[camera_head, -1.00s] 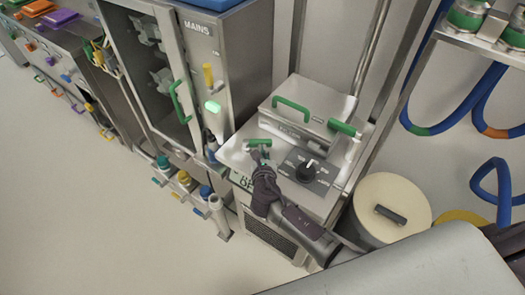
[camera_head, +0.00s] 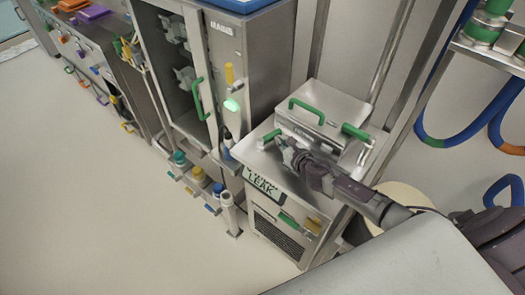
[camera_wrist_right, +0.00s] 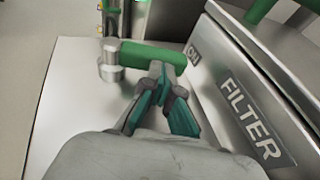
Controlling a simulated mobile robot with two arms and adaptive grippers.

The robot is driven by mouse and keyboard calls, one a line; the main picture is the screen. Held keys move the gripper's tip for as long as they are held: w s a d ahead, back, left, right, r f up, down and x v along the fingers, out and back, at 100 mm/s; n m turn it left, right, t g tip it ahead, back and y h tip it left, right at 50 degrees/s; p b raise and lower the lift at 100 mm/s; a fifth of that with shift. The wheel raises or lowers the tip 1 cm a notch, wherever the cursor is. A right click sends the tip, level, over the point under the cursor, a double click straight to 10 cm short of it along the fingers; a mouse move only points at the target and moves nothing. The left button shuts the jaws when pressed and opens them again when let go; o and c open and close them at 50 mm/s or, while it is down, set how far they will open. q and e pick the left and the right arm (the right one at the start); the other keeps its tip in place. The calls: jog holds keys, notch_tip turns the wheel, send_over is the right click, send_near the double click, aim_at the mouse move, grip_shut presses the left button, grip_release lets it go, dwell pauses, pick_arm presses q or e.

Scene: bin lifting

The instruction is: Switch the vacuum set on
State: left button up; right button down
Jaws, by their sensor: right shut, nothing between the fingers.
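The vacuum set (camera_head: 262,168) is a steel cabinet with a box marked FILTER on top; the box (camera_wrist_right: 238,88) fills the right of the wrist view. A green lever (camera_head: 270,137) on a steel pivot stands at the left of the cabinet top. In the wrist view the lever (camera_wrist_right: 155,54) points right, its end by a small label that seems to read ON. My right gripper (camera_head: 284,148) is shut and empty, its tips close against the lever's near side. The green front panel (camera_head: 262,187) reads LEAK. The dial is hidden behind my right wrist. My left gripper is out of view.
A tall steel cabinet (camera_head: 262,65) with a green handle (camera_head: 200,98) stands to the left. A cream drum (camera_head: 405,197) is at the right. The floor at left is clear.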

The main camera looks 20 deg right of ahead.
jog(key=shift+w+d+r, duration=0.1)
jog(key=shift+w+d, duration=0.05)
jog(key=shift+w, duration=0.2)
jog(key=shift+w+d, duration=0.2)
jog(key=shift+w, duration=0.3)
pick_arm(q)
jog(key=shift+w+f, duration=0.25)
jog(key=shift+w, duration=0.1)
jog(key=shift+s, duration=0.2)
pick_arm(e)
jog(key=shift+r, duration=0.1)
